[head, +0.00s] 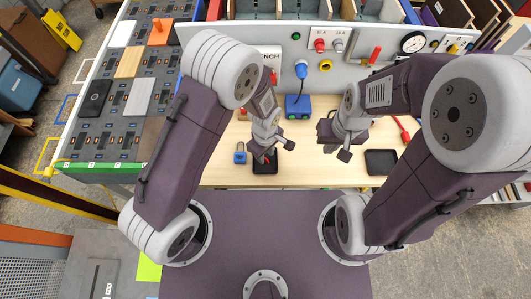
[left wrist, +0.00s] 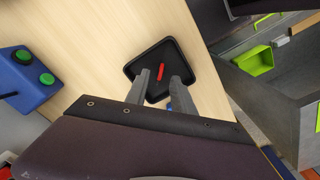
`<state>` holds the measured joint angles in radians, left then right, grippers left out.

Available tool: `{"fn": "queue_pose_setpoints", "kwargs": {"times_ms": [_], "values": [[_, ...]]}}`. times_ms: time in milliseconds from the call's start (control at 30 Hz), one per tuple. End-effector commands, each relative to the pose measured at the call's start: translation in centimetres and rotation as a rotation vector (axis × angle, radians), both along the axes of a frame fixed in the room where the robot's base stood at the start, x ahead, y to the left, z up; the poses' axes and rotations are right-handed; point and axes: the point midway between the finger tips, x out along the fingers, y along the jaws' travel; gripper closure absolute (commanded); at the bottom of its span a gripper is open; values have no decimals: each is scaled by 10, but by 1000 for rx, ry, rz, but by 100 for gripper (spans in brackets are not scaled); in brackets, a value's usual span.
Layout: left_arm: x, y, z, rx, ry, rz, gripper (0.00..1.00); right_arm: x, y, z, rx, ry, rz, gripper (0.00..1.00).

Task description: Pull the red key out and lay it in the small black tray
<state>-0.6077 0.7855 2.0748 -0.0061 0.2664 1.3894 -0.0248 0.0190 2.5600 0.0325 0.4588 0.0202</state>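The small black tray (head: 257,169) lies on the wooden bench top under my left gripper (head: 271,157); it also shows in the left wrist view (left wrist: 171,48). The red key (left wrist: 160,71) appears to lie inside this tray, between and beyond my left fingertips (left wrist: 160,78). The fingers are spread, with a gap on each side of the key. In the head view the left gripper mostly hides the key. My right gripper (head: 335,141) is open and empty above the bench, left of a larger black tray (head: 381,162).
A blue box with green buttons (head: 298,106) and a blue padlock (head: 240,157) stand near my left gripper. The upright panel (head: 345,72) behind carries plugs, a gauge and a red handle. A red-handled tool (head: 401,130) lies beyond the larger tray.

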Motion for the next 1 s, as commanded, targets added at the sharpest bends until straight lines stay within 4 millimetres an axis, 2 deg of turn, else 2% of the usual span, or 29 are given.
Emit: {"fn": "queue_pose_setpoints", "kwargs": {"times_ms": [167,400,500,633,1000], "values": [[1,-1,13,-3,-4,0,70,0,0,-2,0,0,0,100],[0,0,65,-4,-5,0,70,0,0,-7,0,0,0,100],[0,0,81,-2,-4,0,70,0,0,-8,0,0,0,100],[-1,1,90,-1,-1,0,70,0,0,-8,0,0,0,100],[-1,1,91,0,0,0,70,0,0,-8,0,0,0,100]]}}
